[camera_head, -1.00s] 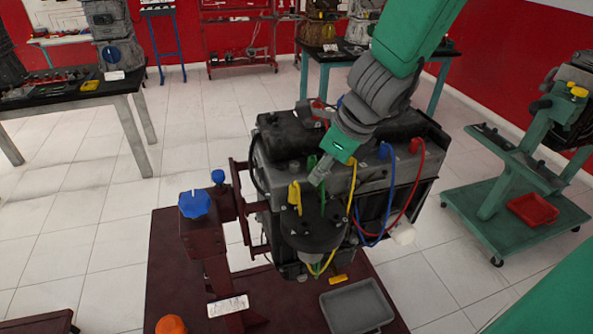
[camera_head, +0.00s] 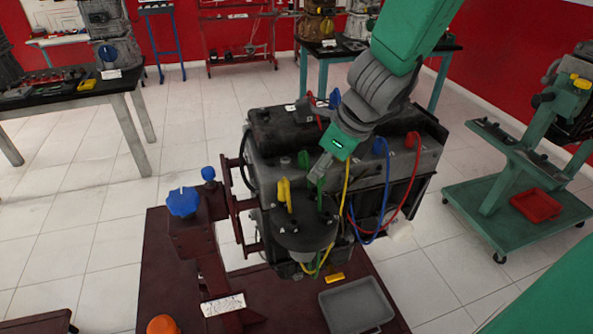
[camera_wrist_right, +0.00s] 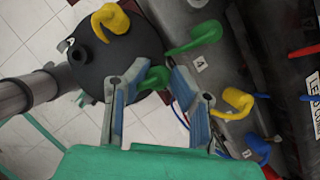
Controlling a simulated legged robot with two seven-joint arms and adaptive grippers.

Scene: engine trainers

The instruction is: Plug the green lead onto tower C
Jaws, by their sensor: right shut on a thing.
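The black distributor cap (camera_head: 305,238) stands at the front of the engine, with short towers on top. The wrist view also shows the cap (camera_wrist_right: 105,60) with a letter A at its edge; I cannot read a C. My right gripper (camera_head: 314,180) is above the cap's rear right side. Its fingers (camera_wrist_right: 155,88) are shut on a green lead end (camera_wrist_right: 154,78), which is close to the cap's edge; I cannot tell whether it touches a tower. Another green boot (camera_wrist_right: 195,38) sits on the engine beside a label 4. My left gripper is out of view.
A yellow boot (camera_head: 284,192) stands on the cap. Yellow, blue (camera_head: 382,148) and red (camera_head: 412,141) leads loop at the engine's right. A grey tray (camera_head: 355,308) lies on the stand in front. A blue knob (camera_head: 182,202) is at left.

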